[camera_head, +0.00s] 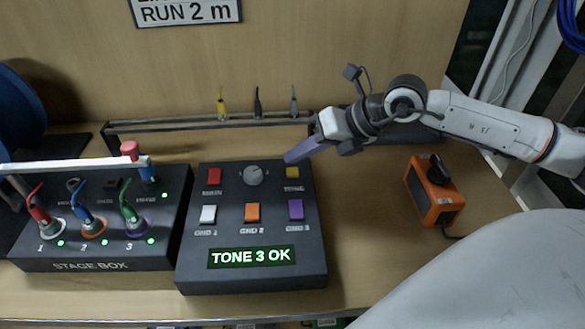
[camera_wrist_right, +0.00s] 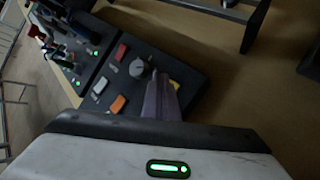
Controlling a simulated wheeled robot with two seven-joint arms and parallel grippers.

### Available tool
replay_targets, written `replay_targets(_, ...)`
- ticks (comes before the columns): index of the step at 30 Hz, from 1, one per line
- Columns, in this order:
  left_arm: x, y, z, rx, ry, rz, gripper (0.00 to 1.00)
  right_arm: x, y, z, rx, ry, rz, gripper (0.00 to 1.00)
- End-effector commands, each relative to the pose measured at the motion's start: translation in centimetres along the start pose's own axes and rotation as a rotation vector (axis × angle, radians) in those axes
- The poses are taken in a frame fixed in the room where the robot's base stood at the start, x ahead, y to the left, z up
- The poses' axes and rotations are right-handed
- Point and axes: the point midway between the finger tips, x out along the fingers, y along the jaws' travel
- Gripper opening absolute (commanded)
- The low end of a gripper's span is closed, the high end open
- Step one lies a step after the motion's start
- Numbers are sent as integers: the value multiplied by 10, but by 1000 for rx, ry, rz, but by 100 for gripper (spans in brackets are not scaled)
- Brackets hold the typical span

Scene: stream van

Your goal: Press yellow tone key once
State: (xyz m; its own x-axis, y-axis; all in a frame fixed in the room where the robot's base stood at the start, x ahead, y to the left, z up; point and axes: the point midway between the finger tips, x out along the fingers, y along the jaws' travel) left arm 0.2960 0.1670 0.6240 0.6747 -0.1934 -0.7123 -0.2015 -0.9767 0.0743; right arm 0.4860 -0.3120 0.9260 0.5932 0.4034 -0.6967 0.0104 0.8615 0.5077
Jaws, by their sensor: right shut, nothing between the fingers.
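The yellow tone key (camera_head: 292,173) is at the top right of the dark control box (camera_head: 190,285). In the right wrist view a bit of the yellow key (camera_wrist_right: 175,85) shows beside the fingers. The display (camera_head: 251,257) reads "TONE 3 OK". My right gripper (camera_head: 290,157) is shut and empty, its purple-grey fingers just above and behind the yellow key; contact cannot be told. The shut fingers (camera_wrist_right: 160,98) also show in the right wrist view. My left gripper is not in view.
Left of the control box stands the stage box (camera_head: 90,265) with coloured plugs and green lights. A rack (camera_head: 210,122) with small tools stands behind. An orange device (camera_head: 433,190) sits to the right. The wooden table between it and the control box is clear.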

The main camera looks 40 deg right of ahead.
Motion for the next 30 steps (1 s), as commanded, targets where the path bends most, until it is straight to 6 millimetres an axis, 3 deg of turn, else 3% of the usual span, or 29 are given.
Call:
replay_targets(12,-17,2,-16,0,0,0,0,-29,21,21,0,-1,-1,0)
replay_targets(30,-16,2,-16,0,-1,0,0,-28,20,20,0,0,0,0)
